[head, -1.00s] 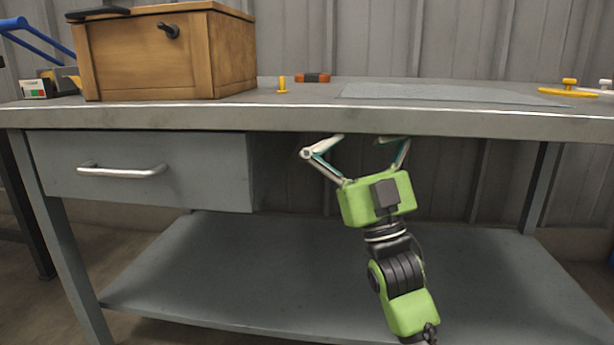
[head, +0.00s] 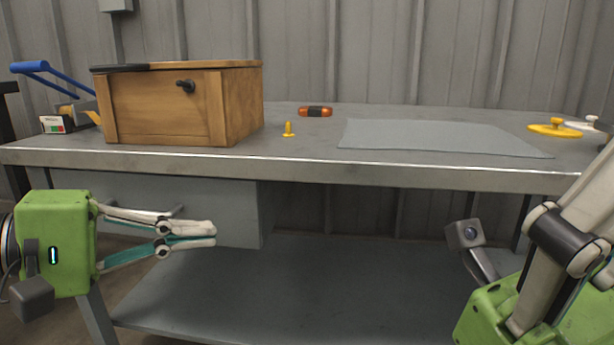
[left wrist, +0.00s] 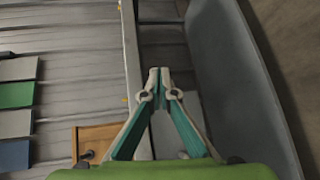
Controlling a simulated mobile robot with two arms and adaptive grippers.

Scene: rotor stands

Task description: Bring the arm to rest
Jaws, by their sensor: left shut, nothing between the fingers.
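My left gripper (head: 214,235) is at the left of the head view, in front of the bench drawer and below the bench top. Its fingers point right and meet at the tips, with nothing between them. The left wrist view also shows the closed fingertips (left wrist: 159,74). My right gripper (head: 560,250) is only partly in view at the lower right, close to the camera. Its tips are not clear, so its opening cannot be judged.
The workbench (head: 300,168) carries a wooden box (head: 165,105), a small yellow piece (head: 288,130), an orange-black item (head: 315,111), a grey mat (head: 440,140) and a yellow stand (head: 553,128). A lower shelf (head: 300,290) lies beneath.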

